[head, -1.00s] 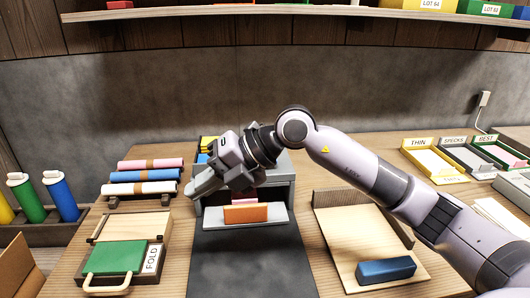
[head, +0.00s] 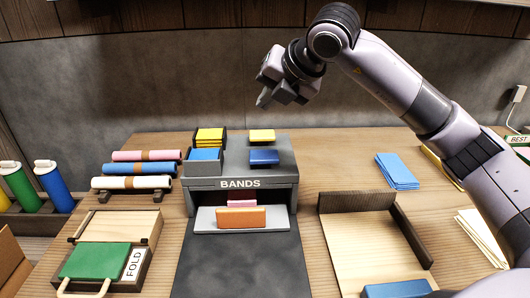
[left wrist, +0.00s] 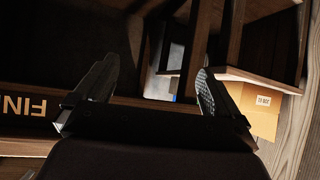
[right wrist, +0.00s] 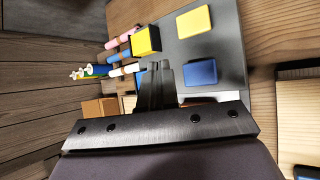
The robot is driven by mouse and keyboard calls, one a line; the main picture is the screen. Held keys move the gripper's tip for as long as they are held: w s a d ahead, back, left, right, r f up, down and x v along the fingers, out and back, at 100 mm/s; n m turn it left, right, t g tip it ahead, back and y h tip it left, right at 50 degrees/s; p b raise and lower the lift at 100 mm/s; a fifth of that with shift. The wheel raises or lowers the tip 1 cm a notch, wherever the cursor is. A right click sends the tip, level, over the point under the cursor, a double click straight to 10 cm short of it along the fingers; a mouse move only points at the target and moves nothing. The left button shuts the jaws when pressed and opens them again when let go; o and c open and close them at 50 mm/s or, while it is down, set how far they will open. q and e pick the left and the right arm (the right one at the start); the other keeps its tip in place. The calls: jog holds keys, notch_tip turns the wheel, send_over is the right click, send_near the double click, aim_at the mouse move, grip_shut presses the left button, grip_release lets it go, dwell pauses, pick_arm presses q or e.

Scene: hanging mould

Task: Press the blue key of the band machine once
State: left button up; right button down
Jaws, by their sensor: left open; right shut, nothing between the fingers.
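The band machine (head: 240,184) is a grey box lettered BANDS on the table. Its blue key (head: 264,157) is on the top at the right, in front of the yellow key (head: 262,136). My right gripper (head: 263,101) is shut and empty, raised above and behind the machine in the picture. In the right wrist view, the shut fingers (right wrist: 157,86) point towards the machine's top, with the blue key (right wrist: 201,72) to their right and the yellow key (right wrist: 194,21) further up. My left gripper (left wrist: 155,82) is open and empty, away from the machine.
Yellow pieces (head: 210,135) and blue pieces (head: 204,154) sit in holders at the machine's left. An orange block (head: 241,217) stands on its front tray. Rolls (head: 147,168) lie left; a wooden tray (head: 360,235) and blue sheets (head: 397,171) lie right.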

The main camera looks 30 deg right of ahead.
jog(key=shift+f, duration=0.1)
jog(key=b, duration=0.5)
send_over(267, 156)
notch_tip(267, 156, down, 8)
jog(key=shift+s+r, duration=0.1)
jog(key=shift+r, duration=0.05)
jog(key=shift+f+b, duration=0.5)
jog(key=shift+b, duration=0.15)
dwell(0.6)
dwell(0.8)
jog(key=shift+f+b, duration=0.45)
jog(key=shift+b, duration=0.1)
